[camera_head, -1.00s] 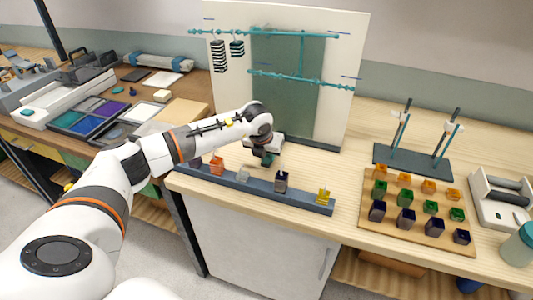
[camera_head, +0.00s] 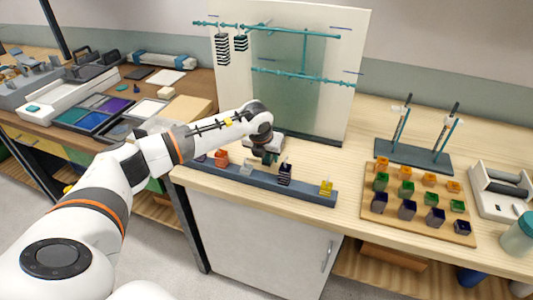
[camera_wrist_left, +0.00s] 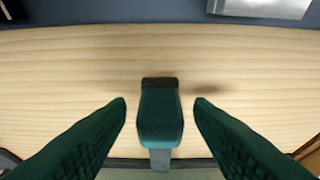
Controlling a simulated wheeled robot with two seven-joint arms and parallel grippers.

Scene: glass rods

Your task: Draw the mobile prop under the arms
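A teal block with a dark end and a grey stem, which looks like the prop (camera_wrist_left: 160,120), stands in the middle of the left wrist view over pale wood. My left gripper (camera_wrist_left: 160,106) is open, with one dark green finger on each side of it and a gap at both sides. In the head view my left gripper (camera_head: 267,156) is low over the bench in front of the upright board (camera_head: 346,70). The teal arms (camera_head: 300,76) of the mobile cross the board, and striped blocks (camera_head: 222,50) hang from the upper arm at left. My right gripper is not in view.
A dark rail (camera_head: 262,184) with several coloured cubes runs along the front bench edge, close to my gripper. At right are a wooden tray (camera_head: 375,215) of cubes, a dark stand (camera_head: 412,156) and a white holder (camera_head: 492,208). Bench between board and stand is clear.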

